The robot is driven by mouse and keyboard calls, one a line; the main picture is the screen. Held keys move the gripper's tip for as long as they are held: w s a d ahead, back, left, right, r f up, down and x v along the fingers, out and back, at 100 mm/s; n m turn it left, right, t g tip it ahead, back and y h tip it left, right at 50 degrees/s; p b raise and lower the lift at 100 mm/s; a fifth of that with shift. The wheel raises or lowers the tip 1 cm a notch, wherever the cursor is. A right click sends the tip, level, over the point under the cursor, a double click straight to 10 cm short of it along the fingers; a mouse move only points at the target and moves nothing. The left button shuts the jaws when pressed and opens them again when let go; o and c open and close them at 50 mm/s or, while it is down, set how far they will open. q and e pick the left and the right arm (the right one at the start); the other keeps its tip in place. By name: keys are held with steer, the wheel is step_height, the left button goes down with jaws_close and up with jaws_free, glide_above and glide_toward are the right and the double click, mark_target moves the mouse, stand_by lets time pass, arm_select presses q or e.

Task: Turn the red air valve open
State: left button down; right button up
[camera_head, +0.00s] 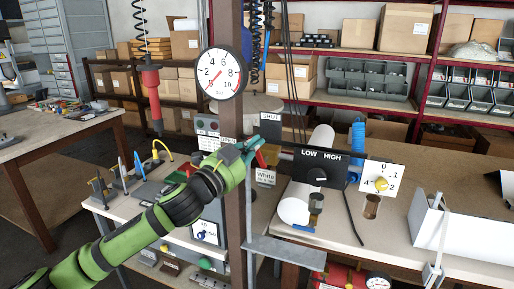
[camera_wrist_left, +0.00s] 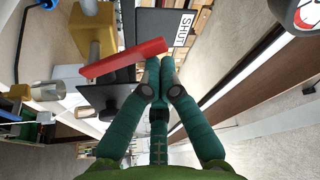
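The red air valve handle (camera_head: 262,160) is a flat red lever beside the brown post, partly hidden by my left gripper in the head view. In the left wrist view the red lever (camera_wrist_left: 123,58) lies slanted just beyond the fingertips. A dark plate marked SHUT (camera_head: 271,117) is above it; this SHUT plate (camera_wrist_left: 180,28) also shows in the wrist view. My left gripper (camera_head: 250,150) is at the post beside the lever. Its teal fingers (camera_wrist_left: 161,68) are drawn together with nothing visible between them; contact with the lever is unclear. My right gripper is not in view.
A round dial gauge (camera_head: 221,75) is on the brown post (camera_head: 234,215). A black LOW/HIGH panel (camera_head: 319,170) and a numbered knob plate (camera_head: 381,178) stand to the right. A red tool (camera_head: 152,95) hangs from a coiled hose at the left. Shelves of boxes are behind.

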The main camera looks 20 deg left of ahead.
arm_select(q)
steer(key=shift+f, duration=0.15)
steer(key=a+f+n+t+y+b, duration=0.1)
steer(key=n+b, duration=0.1)
steer(key=n, duration=0.2)
steer(key=a+f+n+y+b, duration=0.1)
steer(key=a+n+y+b, duration=0.1)
steer(key=n, duration=0.2)
steer(key=a+f+n+t+y+b, duration=0.1)
steer(key=n+b, duration=0.2)
steer(key=n, duration=0.2)
steer(key=shift+w+a+f+t+y, duration=0.1)
steer(key=shift+a+f+t+y, duration=0.05)
steer(key=shift+f+t+y, duration=0.15)
steer(key=shift+a+f, duration=0.1)
stand_by(0.4)
